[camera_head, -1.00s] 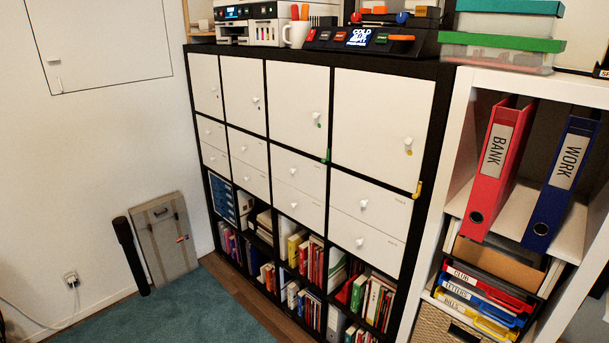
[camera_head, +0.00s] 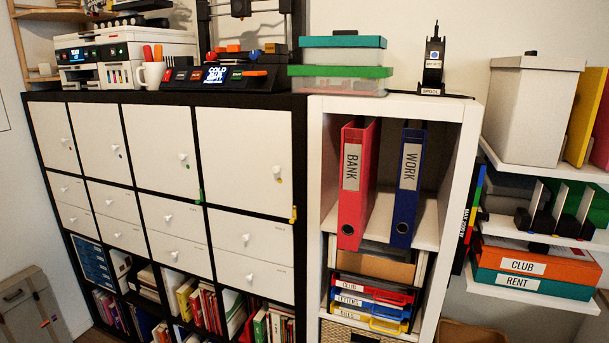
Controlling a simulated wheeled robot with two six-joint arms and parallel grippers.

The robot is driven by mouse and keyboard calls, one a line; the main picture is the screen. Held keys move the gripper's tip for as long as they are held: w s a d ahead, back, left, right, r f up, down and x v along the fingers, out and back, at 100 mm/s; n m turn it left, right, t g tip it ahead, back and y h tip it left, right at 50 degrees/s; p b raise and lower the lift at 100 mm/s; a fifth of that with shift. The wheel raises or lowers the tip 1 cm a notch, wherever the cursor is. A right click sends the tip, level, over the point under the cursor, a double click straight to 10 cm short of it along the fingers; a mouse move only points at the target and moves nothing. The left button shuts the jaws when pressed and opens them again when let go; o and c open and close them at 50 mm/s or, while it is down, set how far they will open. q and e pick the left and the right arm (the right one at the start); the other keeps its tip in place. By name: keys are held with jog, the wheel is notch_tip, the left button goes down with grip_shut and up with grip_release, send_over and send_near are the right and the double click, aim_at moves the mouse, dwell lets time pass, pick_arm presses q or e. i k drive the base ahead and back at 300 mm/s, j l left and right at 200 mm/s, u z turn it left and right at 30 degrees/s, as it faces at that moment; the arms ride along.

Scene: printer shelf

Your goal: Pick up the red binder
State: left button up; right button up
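The red binder (camera_head: 351,205), with a white label reading BANK, stands upright in the top compartment of the white shelf unit (camera_head: 314,200) right of centre. A blue binder (camera_head: 402,215) labelled WORK stands upright to its right, with a gap between the two. The red binder's spine faces out and nothing covers it. Neither of my grippers shows in the head view.
A black-framed cabinet (camera_head: 299,160) with white doors stands directly left of the shelf unit. Letter trays (camera_head: 370,300) sit below the binders. Wall shelves (camera_head: 540,165) with boxes are at the right. Storage boxes (camera_head: 340,65) stand on top of the furniture.

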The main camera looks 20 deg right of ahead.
aim_at(360, 147)
jog(key=i+j+z, duration=0.1)
jog(key=z, duration=1.05)
jog(key=i+j, duration=0.05)
